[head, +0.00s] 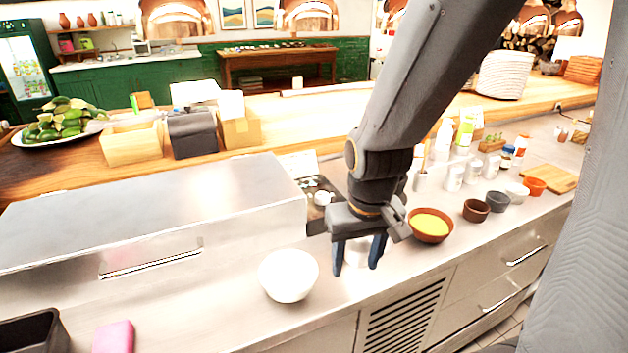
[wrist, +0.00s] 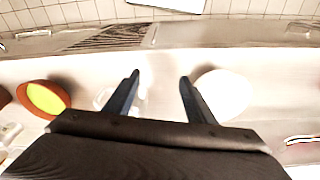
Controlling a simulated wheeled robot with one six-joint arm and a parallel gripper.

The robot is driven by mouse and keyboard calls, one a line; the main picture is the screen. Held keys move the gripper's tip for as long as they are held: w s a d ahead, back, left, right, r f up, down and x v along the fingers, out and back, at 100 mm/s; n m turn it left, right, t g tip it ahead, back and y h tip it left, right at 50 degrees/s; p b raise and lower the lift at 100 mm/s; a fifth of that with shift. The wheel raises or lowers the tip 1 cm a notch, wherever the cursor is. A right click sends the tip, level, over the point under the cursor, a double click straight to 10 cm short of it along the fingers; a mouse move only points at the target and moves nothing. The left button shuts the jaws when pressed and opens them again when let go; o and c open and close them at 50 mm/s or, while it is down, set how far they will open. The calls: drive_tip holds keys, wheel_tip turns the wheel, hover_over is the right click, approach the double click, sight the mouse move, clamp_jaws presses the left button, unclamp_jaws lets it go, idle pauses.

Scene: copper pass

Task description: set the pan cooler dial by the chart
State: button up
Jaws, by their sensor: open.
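A long stainless steel housing (head: 150,205) with a slot-like recess in its front stands on the counter at left; it may be the pan cooler. I cannot make out a dial or its setting. A pale card (head: 299,164) stands behind the housing's right end; I cannot tell if it is the chart. My gripper (head: 356,268) points down over the counter, open, with two dark blue fingers apart. In the wrist view my gripper (wrist: 160,76) has nothing between its fingertips. My arm and gripper hide part of the counter behind them.
A white bowl (head: 289,275) is left of my gripper and an orange bowl with yellow contents (head: 430,225) is right of it. Small bowls, jars and a cutting board (head: 550,178) line the right. A pink block (head: 113,337) and a black bin (head: 35,335) are front left.

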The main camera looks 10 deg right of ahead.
wheel_tip(320, 180, up, 4)
drive_tip(key=w+t+p, duration=0.1)
drive_tip(key=w+p, duration=0.1)
drive_tip(key=p, duration=0.1)
drive_tip(key=n+h, duration=0.4)
drive_tip(key=n, duration=2.1)
approach(322, 195)
drive_tip(key=p+x, duration=0.1)
drive_tip(key=x, duration=0.7)
drive_tip(key=shift+d, duration=0.1)
drive_tip(key=c, duration=1)
